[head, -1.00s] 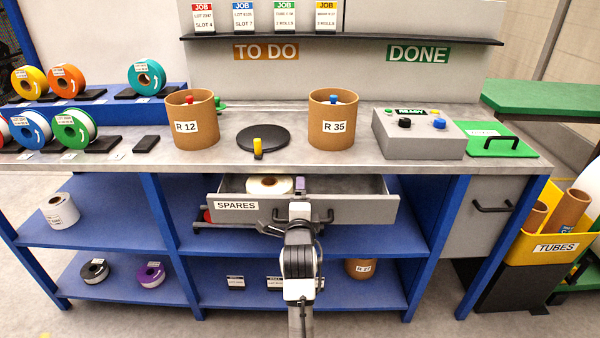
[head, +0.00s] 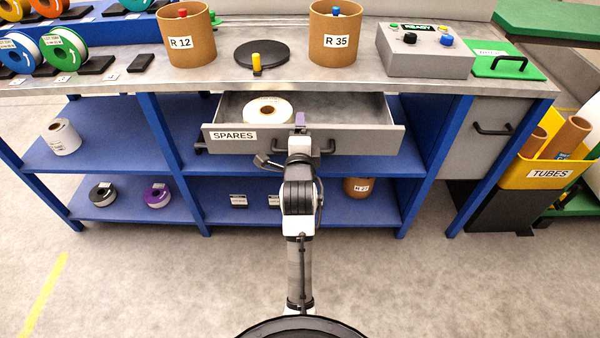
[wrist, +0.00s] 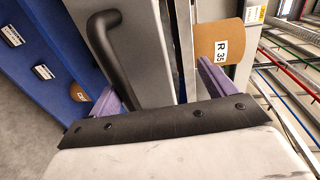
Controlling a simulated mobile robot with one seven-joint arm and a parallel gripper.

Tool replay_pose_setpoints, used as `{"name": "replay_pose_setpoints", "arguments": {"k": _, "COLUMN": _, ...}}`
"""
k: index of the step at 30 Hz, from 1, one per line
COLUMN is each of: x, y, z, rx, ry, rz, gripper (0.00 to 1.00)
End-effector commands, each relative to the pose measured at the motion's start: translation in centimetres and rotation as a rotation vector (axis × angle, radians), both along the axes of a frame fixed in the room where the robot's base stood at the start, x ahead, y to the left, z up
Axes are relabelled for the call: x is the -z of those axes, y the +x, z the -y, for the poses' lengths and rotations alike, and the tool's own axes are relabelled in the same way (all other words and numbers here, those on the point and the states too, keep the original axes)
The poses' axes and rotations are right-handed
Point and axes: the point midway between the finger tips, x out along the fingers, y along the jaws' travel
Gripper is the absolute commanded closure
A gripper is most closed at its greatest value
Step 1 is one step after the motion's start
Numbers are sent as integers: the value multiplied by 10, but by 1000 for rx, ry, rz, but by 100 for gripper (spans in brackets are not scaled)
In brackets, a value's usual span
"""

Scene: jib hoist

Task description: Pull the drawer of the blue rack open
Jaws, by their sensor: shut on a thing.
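The grey drawer (head: 375,139) labelled SPARES sits under the bench top of the blue rack (head: 178,152) and stands open toward me. Its inside is visible, with a white roll (head: 249,112) at the left. My gripper (head: 300,126) is at the middle of the drawer front, at the black handle (head: 329,147). In the wrist view, the handle (wrist: 118,60) runs between the two purple fingers of my gripper (wrist: 160,92) and disappears behind its dark palm edge. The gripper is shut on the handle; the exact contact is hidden.
Two brown tubs, R 12 (head: 188,40) and R 35 (head: 334,40), stand on the bench with a black disc (head: 262,54) between them. A control box (head: 425,55) is at the right. A yellow TUBES bin (head: 550,174) stands beyond the rack. The floor in front is clear.

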Motion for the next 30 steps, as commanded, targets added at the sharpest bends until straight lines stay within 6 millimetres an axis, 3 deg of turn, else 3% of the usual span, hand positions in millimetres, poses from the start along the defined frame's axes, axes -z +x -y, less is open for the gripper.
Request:
{"name": "replay_pose_setpoints", "arguments": {"k": 1, "x": -14, "y": -5, "z": 2, "rx": 3, "ry": -3, "rz": 33, "gripper": 36}}
{"name": "replay_pose_setpoints", "arguments": {"k": 11, "x": -9, "y": -28, "z": 2, "rx": 3, "ry": -3, "rz": 33, "gripper": 44}}
{"name": "replay_pose_setpoints", "arguments": {"k": 25, "x": -1, "y": -60, "z": 0, "rx": 1, "ry": -1, "rz": 32, "gripper": 67}}
{"name": "replay_pose_setpoints", "arguments": {"k": 30, "x": 1, "y": -72, "z": 0, "rx": 0, "ry": 0, "rz": 31, "gripper": 68}}
